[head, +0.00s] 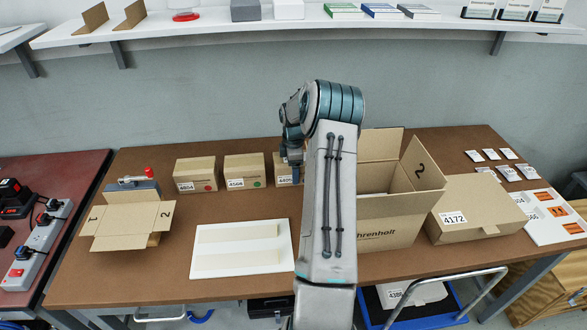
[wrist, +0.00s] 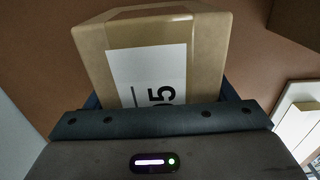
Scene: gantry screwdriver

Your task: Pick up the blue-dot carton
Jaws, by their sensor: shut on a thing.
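Three small tan cartons stand in a row at the back of the brown table. The left carton (head: 195,175) has a red dot and the middle carton (head: 245,171) a green dot. The right-hand carton (head: 284,178) is partly hidden by my arm, and no dot shows on it. My gripper (head: 292,155) is over this right-hand carton. In the wrist view, my gripper (wrist: 160,98) is shut on the carton (wrist: 205,60), with dark fingers at its sides and a white label ending in 5. I cannot tell whether the carton touches the table.
An open carton (head: 390,215) and a closed box (head: 475,215) labelled 4172 stand right of my arm. A white board (head: 242,250) lies in front of the row. A small open-flapped box (head: 130,218) is at the left. A shelf (head: 220,27) runs along the wall.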

